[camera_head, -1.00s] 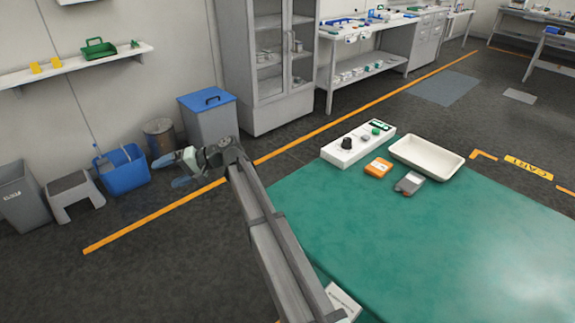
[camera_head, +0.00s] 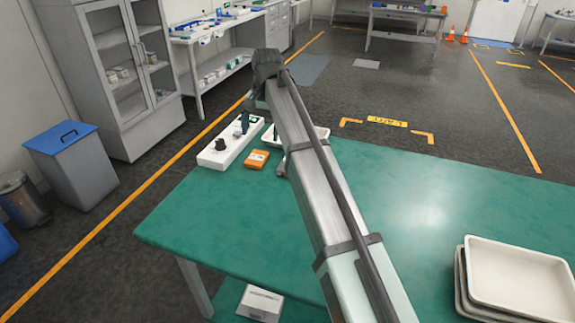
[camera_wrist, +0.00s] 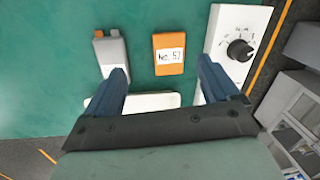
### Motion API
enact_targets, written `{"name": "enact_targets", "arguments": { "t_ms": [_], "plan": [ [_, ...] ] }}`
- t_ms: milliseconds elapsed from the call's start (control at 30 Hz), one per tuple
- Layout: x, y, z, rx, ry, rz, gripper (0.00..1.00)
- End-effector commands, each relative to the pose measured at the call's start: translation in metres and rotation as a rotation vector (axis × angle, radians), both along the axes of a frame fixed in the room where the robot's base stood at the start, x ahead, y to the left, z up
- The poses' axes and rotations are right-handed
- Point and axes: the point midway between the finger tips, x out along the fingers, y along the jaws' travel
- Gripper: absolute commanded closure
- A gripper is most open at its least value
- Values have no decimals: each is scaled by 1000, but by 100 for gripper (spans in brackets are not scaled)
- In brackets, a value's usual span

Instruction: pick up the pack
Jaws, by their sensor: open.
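A flat orange pack (camera_head: 257,159) with a white label lies on the green table near its far left edge. In the wrist view the orange pack (camera_wrist: 169,43) lies flat beyond my fingertips, nearer the right finger. My gripper (camera_wrist: 160,75) is open and empty, with one dark blue finger on each side. In the head view my gripper (camera_head: 261,126) hangs over the far edge area of the table, beyond the pack. A grey item with an orange part (camera_wrist: 112,52) lies left of the pack in the wrist view; my arm partly hides it in the head view.
A white control box (camera_head: 222,153) with a black knob stands close beside the pack. A cream tray (camera_head: 322,132) lies partly behind my arm. Stacked trays (camera_head: 520,275) stand at the table's near right. The table (camera_head: 420,200) between is clear.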

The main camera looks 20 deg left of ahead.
Motion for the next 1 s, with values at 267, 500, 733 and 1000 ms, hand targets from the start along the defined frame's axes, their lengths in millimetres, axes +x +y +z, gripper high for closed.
{"name": "enact_targets", "arguments": {
  "t_ms": [267,500,733,1000],
  "plan": [
    [33,-75,24,-118,-40,-168,12],
    [34,-79,8,-127,-42,-178,12],
    [33,-79,-30,-127,-41,-177,12],
    [33,-78,-60,-125,-43,-176,12]
  ]
}}
